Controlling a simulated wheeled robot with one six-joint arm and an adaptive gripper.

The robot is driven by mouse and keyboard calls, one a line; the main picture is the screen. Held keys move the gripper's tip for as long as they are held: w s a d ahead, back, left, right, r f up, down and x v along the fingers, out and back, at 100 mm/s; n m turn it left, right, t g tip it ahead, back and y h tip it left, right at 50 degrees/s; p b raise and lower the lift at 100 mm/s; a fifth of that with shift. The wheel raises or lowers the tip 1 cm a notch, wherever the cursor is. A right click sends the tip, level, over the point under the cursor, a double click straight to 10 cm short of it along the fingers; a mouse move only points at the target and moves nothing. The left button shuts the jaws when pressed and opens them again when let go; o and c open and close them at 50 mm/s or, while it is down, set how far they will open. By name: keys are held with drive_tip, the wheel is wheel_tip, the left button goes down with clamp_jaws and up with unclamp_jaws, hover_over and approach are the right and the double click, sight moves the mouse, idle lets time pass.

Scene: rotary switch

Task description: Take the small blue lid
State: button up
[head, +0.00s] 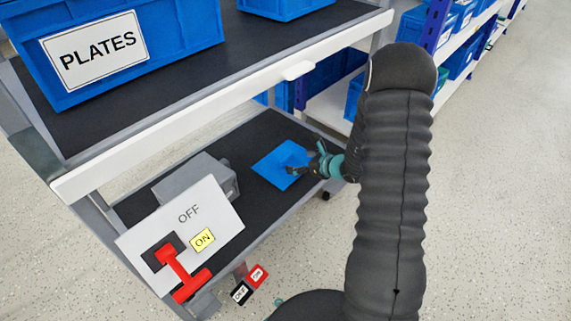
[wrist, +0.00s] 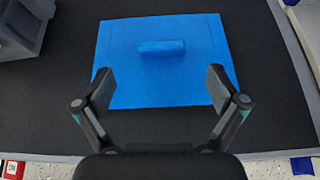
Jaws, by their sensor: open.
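The small blue lid (head: 279,160) lies flat on the black lower shelf of the cart in the head view. In the wrist view the lid (wrist: 120,75) is a blue square with a raised bar handle (wrist: 161,48) in its upper middle. My gripper (head: 301,168) is over the lid's right side in the head view. In the wrist view my gripper (wrist: 160,84) is open, its two fingers apart over the lid's near part. The handle lies ahead of the fingertips and nothing is between them. I cannot tell the exact height of the fingertips above the lid.
A grey box (head: 200,180) sits left of the lid on the lower shelf (head: 262,125). A panel (head: 190,222) with a red rotary switch (head: 180,268) is at the front left. The upper shelf (head: 135,125) with a blue PLATES bin (head: 125,45) overhangs the lower one.

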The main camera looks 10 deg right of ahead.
sight(286, 158)
drive_tip(key=x, duration=0.5)
drive_tip(key=shift+w+r, duration=0.15)
drive_tip(key=shift+r, duration=0.1)
drive_tip(key=c, duration=1.3)
drive_tip(key=shift+r, duration=0.55)
drive_tip(key=r, duration=0.2)
drive_tip(key=d+r, duration=0.1)
drive_tip(key=r, duration=0.1)
drive_tip(key=shift+d, duration=0.1)
drive_tip(key=s+d+r+p, duration=0.1)
drive_tip(key=s+d+r, duration=0.1)
drive_tip(key=d+r, duration=0.5)
drive_tip(key=shift+s+d+f+b, duration=0.2)
drive_tip(key=shift+s+d+b, duration=0.25)
drive_tip(key=shift+s, duration=1.6)
drive_tip(key=shift+s+d+f+b, duration=0.25)
drive_tip(key=shift+s+d, duration=0.35)
drive_tip(key=shift+s, duration=1.45)
drive_tip(key=shift+s+d+f+b, duration=0.1)
drive_tip(key=shift+s+d+b, duration=0.4)
drive_tip(key=shift+s, duration=1.55)
